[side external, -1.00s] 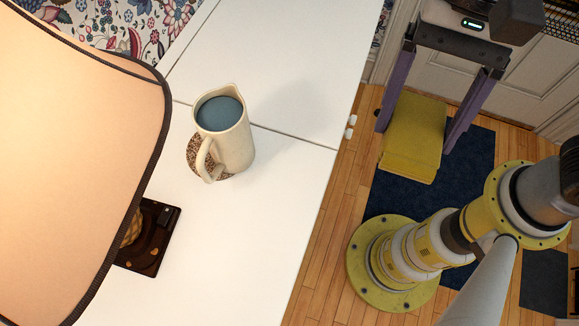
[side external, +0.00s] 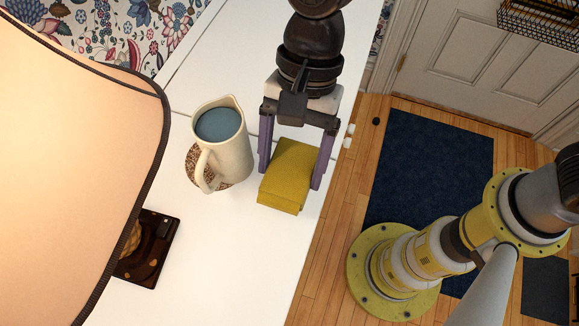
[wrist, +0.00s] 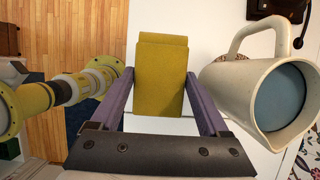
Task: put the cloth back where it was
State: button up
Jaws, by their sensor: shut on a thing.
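The cloth is a folded mustard-yellow block (side external: 287,176); it also shows in the wrist view (wrist: 161,78). My gripper (side external: 291,172) is shut on it, with a purple finger on each side. In the side view it hangs over the right part of the white tabletop (side external: 215,262), close to the right edge. I cannot tell whether the cloth touches the top. In the wrist view my gripper (wrist: 158,88) has the cloth between its fingers.
A cream jug (side external: 228,160) holding blue-grey liquid stands just left of the cloth, partly on a speckled round coaster (side external: 191,166). It also shows at the right in the wrist view (wrist: 232,90). A lampshade (side external: 75,150) fills the left. The front tabletop is clear.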

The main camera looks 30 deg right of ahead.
aim_at(289, 175)
jog(key=shift+w+a+f, duration=0.1)
jog(key=shift+a+f, duration=0.05)
jog(key=shift+f, duration=1.55)
jog(key=shift+f, duration=0.1)
jog(key=o, duration=1.1)
jog(key=shift+c, duration=0.2)
jog(key=v, duration=1.2)
jog(key=shift+r, duration=0.2)
